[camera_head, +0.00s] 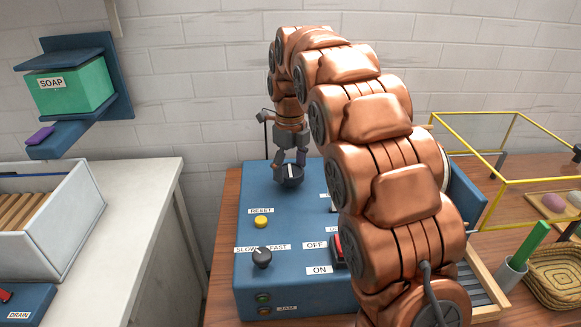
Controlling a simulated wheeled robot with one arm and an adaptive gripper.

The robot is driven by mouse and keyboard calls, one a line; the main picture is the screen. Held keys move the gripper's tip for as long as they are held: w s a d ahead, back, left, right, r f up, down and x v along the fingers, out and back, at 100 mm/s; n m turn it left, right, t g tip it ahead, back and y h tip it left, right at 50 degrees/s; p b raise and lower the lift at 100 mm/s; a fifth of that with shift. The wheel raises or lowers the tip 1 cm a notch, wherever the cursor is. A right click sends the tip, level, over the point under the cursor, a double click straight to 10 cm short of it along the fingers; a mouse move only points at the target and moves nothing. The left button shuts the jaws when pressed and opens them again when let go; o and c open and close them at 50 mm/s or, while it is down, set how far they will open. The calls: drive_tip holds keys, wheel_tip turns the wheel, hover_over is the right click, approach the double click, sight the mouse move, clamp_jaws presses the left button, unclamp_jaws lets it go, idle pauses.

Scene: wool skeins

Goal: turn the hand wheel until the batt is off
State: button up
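My gripper (290,163) points down at the far end of the blue machine (287,217). Its two fingers stand apart just above or against a dark round knob (292,179). I cannot tell whether they press on it. I cannot make out for certain whether this knob is the hand wheel. No batt can be made out; my copper-coloured arm hides much of the machine's right side.
The machine's top carries a yellow RESET button (261,222), a SLOW/FAST dial (262,258) and a partly hidden red OFF/ON switch (338,248). A yellow frame (475,113) and a woven basket (555,283) stand right. A white counter (128,215) is left.

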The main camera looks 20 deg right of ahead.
drive_tip(key=c, duration=0.6)
drive_tip(key=shift+c, duration=0.2)
drive_tip(key=shift+n, duration=0.3)
